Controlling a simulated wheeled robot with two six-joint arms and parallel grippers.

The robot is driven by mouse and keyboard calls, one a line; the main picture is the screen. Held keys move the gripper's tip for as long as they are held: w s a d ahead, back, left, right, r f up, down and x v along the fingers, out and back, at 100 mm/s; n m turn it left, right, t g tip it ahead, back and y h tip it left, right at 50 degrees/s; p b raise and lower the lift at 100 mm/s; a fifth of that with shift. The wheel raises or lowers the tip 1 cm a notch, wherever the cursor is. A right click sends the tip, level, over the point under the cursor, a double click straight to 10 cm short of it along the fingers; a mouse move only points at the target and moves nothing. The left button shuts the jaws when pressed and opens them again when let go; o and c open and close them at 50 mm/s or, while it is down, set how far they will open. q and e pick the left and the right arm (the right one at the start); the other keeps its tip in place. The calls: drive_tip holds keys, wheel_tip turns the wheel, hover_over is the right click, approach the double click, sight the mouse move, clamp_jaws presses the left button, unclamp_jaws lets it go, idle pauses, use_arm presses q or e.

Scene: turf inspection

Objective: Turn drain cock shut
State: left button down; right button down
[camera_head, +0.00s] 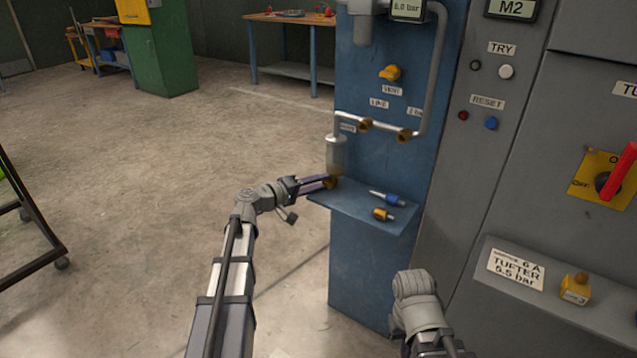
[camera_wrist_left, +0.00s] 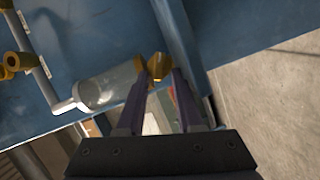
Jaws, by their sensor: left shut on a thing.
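The drain cock is a small brass piece (camera_head: 331,182) at the bottom of a clear filter bowl (camera_head: 337,156) on the blue panel. In the left wrist view the brass cock (camera_wrist_left: 157,67) sits between the fingertips, and the bowl (camera_wrist_left: 108,86) lies to its left. My left gripper (camera_head: 325,181) reaches in from the left, shut on the drain cock just above the small shelf. My right arm shows at the bottom right, but its fingertips are not clearly visible.
The blue shelf (camera_head: 352,208) holds a blue-and-silver fitting (camera_head: 387,198) and a brass fitting (camera_head: 383,214). A yellow vent knob (camera_head: 389,72) and pipework are above. A grey cabinet with a red switch handle (camera_head: 618,172) stands right. Floor at left is open.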

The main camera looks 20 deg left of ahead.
sight(323, 182)
use_arm(q)
drive_tip(key=shift+s+d+f, duration=0.25)
drive_tip(key=shift+s+d, duration=0.2)
drive_tip(key=shift+d, duration=0.35)
drive_tip(key=c, duration=0.9)
unclamp_jaws()
drive_tip(key=shift+w+a+r, duration=0.1)
drive_tip(key=shift+w+a, duration=0.05)
drive_tip(key=shift+a, duration=0.3)
drive_tip(key=shift+s+a, duration=0.45)
drive_tip(key=shift+r+p+v, duration=0.25)
drive_tip(key=shift+p+v, duration=0.1)
drive_tip(key=shift+v, duration=0.7)
drive_tip(key=shift+s+a, duration=0.25)
drive_tip(key=shift+a, duration=0.2)
drive_tip(key=shift+r+p+v, duration=0.15)
drive_tip(key=shift+p+v, duration=0.15)
drive_tip(key=shift+v, duration=0.8)
drive_tip(key=shift+r+p+v, duration=0.15)
drive_tip(key=shift+p+v, duration=0.1)
drive_tip(key=shift+v, duration=0.85)
drive_tip(key=shift+w+a, duration=0.1)
